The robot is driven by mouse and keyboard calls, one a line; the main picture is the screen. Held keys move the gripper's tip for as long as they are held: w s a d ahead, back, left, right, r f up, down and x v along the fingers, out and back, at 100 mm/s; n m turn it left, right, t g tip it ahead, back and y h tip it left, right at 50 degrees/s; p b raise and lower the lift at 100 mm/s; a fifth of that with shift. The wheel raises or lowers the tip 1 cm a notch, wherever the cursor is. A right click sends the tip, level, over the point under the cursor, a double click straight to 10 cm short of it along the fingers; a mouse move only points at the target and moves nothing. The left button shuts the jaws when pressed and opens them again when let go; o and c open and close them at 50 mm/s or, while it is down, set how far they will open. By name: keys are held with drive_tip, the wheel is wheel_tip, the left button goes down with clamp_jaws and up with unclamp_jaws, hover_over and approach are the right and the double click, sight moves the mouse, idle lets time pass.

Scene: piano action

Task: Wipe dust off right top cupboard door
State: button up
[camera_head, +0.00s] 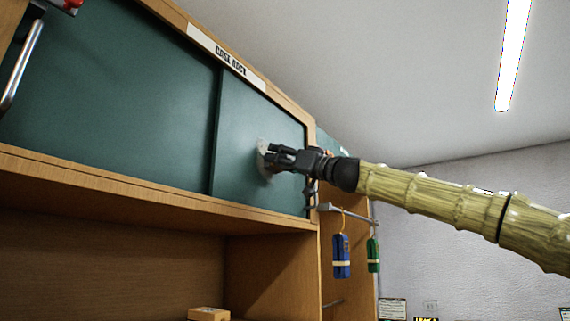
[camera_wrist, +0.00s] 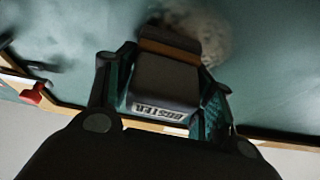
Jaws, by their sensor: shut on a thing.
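The right top cupboard door (camera_head: 237,165) is a dark green panel in a wooden frame, to the right of a wider green left door (camera_head: 110,90). My gripper (camera_head: 275,157) is at the right part of that door. It is shut on a duster (camera_wrist: 165,85), a dark block with a lettered label and a brown band. In the wrist view its far end meets a pale greyish patch, which looks like dust, on the green surface (camera_wrist: 255,60). In the head view a pale patch (camera_head: 263,160) shows around the gripper's tip. The duster's wiping face is hidden.
A wooden shelf (camera_head: 130,190) juts out below the doors. A rail at the cupboard's right side carries a blue hanging item (camera_head: 341,256) and a green one (camera_head: 373,255). A metal handle (camera_head: 22,65) is at the far left. Open room lies to the right.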

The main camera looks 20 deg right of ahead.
drive_tip(key=shift+s+a+b, duration=0.7)
drive_tip(key=shift+s+a, duration=0.2)
drive_tip(key=shift+a, duration=0.25)
drive_tip(key=shift+s+a+b, duration=0.65)
drive_tip(key=shift+s+a, duration=0.2)
drive_tip(key=shift+a, duration=0.3)
drive_tip(key=shift+s+a+r, duration=0.1)
drive_tip(key=shift+r, duration=0.05)
drive_tip(key=shift+r+p, duration=0.6)
drive_tip(key=shift+r, duration=0.2)
drive_tip(key=shift+w+d+r+p, duration=0.85)
drive_tip(key=shift+w+d+p, duration=1)
drive_tip(key=shift+w+d, duration=2.25)
drive_tip(key=shift+s+a+b, duration=2.8)
drive_tip(key=shift+s+a, duration=1.3)
drive_tip(key=shift+d, duration=0.15)
drive_tip(key=shift+s+d+b, duration=0.45)
drive_tip(key=shift+s+d, duration=0.45)
drive_tip(key=shift+s, duration=0.3)
drive_tip(key=shift+s+d+b, duration=0.4)
drive_tip(key=shift+s+d, duration=0.45)
drive_tip(key=shift+s, duration=0.3)
